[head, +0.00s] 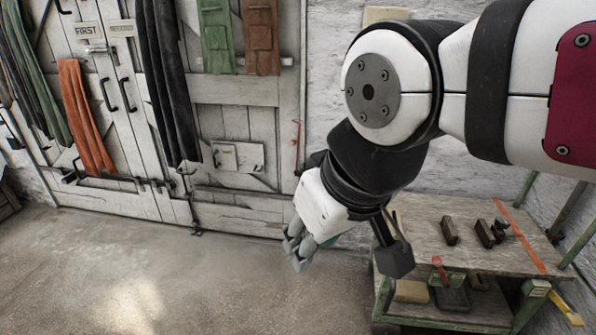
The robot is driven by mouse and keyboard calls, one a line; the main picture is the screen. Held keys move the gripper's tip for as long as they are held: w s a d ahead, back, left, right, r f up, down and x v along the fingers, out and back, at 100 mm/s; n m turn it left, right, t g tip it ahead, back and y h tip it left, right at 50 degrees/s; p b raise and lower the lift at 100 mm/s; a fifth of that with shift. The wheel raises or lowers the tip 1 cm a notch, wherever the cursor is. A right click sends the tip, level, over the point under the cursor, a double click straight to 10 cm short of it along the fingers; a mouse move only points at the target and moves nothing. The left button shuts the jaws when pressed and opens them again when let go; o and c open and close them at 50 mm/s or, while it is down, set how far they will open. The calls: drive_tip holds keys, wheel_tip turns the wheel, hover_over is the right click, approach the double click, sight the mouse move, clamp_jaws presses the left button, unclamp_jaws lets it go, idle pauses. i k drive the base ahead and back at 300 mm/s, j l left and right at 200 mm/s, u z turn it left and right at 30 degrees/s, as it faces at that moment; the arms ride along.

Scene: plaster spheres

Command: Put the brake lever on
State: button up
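A short lever with a red end (439,268) stands at the front edge of the low green-framed trolley (412,232), at the lower right of the head view. It may be the brake lever, and it leans slightly. My gripper (296,252) hangs in the air to the left of the trolley, its grey fingers pointing down and left. It is well apart from the red-ended lever and touches nothing that I can see. The fingers overlap in this view, so their opening is unclear. My arm hides the trolley's back left part.
Dark blocks (450,231) and an orange strip (522,236) lie on the trolley's top. A yellow-ended bar (566,308) sticks out at its right. Wooden doors (235,125) with hanging cloths stand behind. The concrete floor (190,285) at left is clear.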

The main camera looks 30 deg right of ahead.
sight(437, 262)
drive_tip(key=z, duration=1.7)
